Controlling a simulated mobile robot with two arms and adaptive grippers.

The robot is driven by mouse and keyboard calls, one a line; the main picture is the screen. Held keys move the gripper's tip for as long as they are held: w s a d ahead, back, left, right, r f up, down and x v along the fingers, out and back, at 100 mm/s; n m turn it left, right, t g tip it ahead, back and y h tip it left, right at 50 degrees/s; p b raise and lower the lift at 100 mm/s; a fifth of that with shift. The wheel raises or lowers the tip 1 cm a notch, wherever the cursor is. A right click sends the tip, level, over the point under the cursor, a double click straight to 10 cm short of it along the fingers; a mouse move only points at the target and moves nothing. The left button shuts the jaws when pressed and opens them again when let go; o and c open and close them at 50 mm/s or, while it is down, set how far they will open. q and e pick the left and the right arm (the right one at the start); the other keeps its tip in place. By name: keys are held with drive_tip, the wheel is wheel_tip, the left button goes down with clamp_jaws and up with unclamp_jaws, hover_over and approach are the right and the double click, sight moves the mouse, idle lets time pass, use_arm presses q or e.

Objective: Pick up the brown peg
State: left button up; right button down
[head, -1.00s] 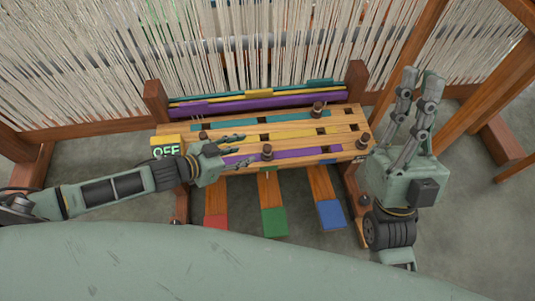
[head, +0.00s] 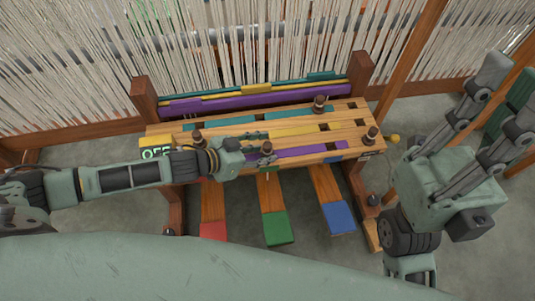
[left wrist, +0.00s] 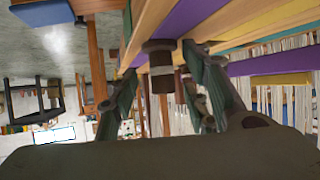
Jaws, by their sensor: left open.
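A brown peg (head: 267,152) with a dark cap stands at the front edge of the wooden slotted board (head: 345,140), near the purple strip. My left gripper (head: 262,146) is open, with its fingers around this peg in the head view. In the left wrist view the peg (left wrist: 162,72) sits between the two spread fingers (left wrist: 165,88), with gaps on both sides. Other brown pegs stand at the left (head: 198,138), back right (head: 320,104) and right (head: 371,135) of the board. My right gripper (head: 508,95) is open and empty, well right of the board.
Red (head: 213,231), green (head: 278,228) and blue (head: 338,217) pedals are below. The loom's pale threads (head: 240,45) rise behind.

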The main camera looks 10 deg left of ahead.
use_arm(q)
drive_tip(key=shift+c, duration=0.5)
drive_tip(key=c, duration=0.8)
